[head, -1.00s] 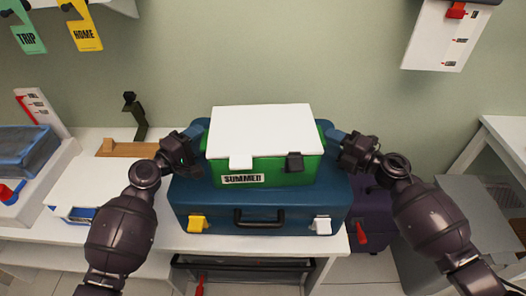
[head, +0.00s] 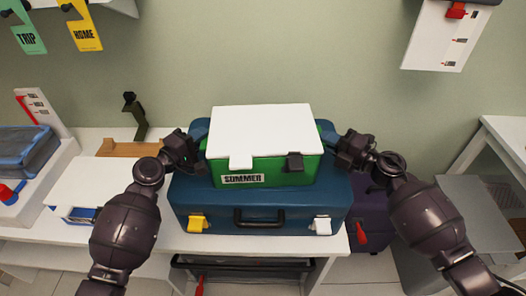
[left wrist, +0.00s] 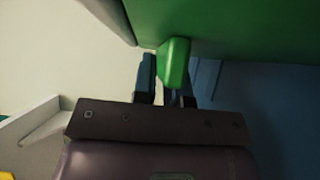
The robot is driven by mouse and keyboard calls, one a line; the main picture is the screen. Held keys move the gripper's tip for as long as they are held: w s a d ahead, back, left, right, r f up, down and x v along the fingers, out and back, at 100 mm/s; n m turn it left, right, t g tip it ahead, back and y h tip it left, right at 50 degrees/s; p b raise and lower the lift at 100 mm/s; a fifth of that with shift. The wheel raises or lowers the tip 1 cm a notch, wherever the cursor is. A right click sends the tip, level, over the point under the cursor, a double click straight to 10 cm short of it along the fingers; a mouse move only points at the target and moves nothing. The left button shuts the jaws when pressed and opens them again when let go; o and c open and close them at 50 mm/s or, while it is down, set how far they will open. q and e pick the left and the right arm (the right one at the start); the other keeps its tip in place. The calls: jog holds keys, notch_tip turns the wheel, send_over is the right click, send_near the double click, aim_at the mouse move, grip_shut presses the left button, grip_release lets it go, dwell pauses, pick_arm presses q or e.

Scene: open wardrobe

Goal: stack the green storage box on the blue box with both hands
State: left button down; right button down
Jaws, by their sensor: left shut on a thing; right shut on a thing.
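The green storage box (head: 268,172) has a white lid (head: 263,130) and a dark front latch, with a label reading SUMMER or similar. It sits level over the top of the blue box (head: 262,206), a suitcase-like case with a dark handle; whether they fully touch is hard to tell. My left gripper (head: 203,143) is at the green box's left side. The left wrist view shows its fingers (left wrist: 167,82) shut on a green side grip (left wrist: 174,62). My right gripper (head: 333,143) is shut at the right side; its grip is mostly hidden.
The blue box stands on a white bench (head: 105,165). A purple case (head: 372,208) stands at the right, close to the blue box. A dark green stand (head: 136,117) is behind my left arm. Hanging tags (head: 84,35) and a white board (head: 446,35) are higher up.

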pick_arm(q)
jog(key=shift+r, duration=0.2)
pick_arm(e)
jog(key=shift+r, duration=0.15)
